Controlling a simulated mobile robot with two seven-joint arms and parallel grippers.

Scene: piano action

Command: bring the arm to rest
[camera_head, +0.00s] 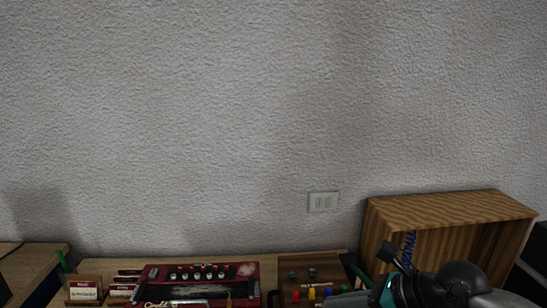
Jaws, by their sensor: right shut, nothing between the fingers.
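My right arm comes in at the bottom right, with dark rounded joints and a teal ring. My right gripper (346,299) appears as a grey shape left of the teal ring, low at the picture's bottom edge and partly cut off. It is shut with nothing visible held, in front of the small dark tray. My left arm and left gripper are not in view.
A striped wooden box (440,207) stands behind my right arm, open side facing forward. A red panel with knobs (208,272), small card holders (84,289) and a tray with coloured pegs (311,271) line the bench. The textured wall (200,120) behind has a white socket plate (323,202).

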